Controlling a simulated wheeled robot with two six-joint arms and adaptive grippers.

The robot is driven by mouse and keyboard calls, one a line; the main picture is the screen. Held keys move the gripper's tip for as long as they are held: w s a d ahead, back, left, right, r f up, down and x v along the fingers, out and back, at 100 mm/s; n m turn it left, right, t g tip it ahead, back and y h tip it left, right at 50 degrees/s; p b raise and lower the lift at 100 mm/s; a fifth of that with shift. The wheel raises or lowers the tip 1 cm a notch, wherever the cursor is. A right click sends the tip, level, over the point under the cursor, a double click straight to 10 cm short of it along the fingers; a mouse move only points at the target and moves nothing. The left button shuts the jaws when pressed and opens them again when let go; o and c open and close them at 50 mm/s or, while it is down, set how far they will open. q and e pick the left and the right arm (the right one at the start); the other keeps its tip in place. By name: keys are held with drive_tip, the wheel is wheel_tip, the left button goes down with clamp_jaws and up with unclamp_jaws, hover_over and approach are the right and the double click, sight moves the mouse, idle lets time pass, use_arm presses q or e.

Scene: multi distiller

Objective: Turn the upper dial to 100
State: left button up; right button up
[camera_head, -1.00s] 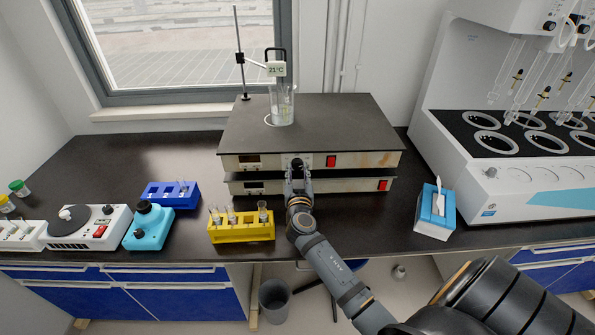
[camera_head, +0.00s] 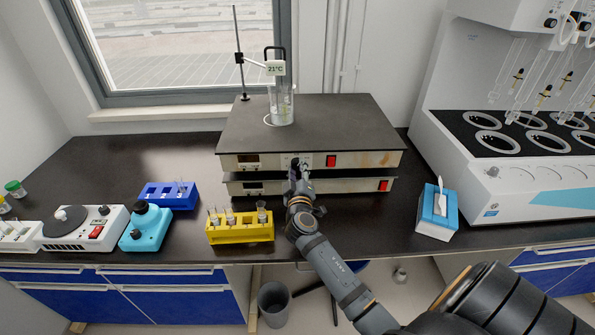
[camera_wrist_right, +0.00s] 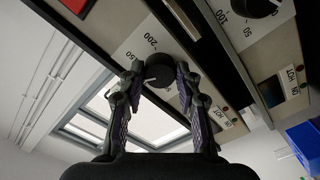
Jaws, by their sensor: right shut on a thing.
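The upper hotplate (camera_head: 224,160) has a front panel with a black upper dial (camera_wrist_right: 160,70). In the right wrist view the dial sits between the two fingers of my right gripper (camera_wrist_right: 158,84), with the marks 200 and 150 printed beside it. My right gripper (camera_head: 299,167) is shut on this dial and hides most of it in the head view. The setting the dial points to cannot be read clearly. The lower dial (camera_wrist_right: 256,6), with marks 50 and 100, shows at the wrist view's top edge. My left gripper is not in view.
A beaker (camera_head: 281,108) with a 21°C thermometer stands on the upper hotplate. The lower hotplate (camera_head: 345,187) is directly beneath. A yellow tube rack (camera_head: 240,233) stands close left of my right arm. A blue box (camera_head: 436,212) stands to the right.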

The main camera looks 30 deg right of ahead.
drive_tip(key=n+p, duration=0.1)
drive_tip(key=n, duration=0.4)
drive_tip(key=shift+n, duration=0.3)
idle(0.4)
drive_tip(key=o, duration=1.2)
drive_tip(key=shift+c, duration=0.2)
drive_tip(key=v, duration=1.2)
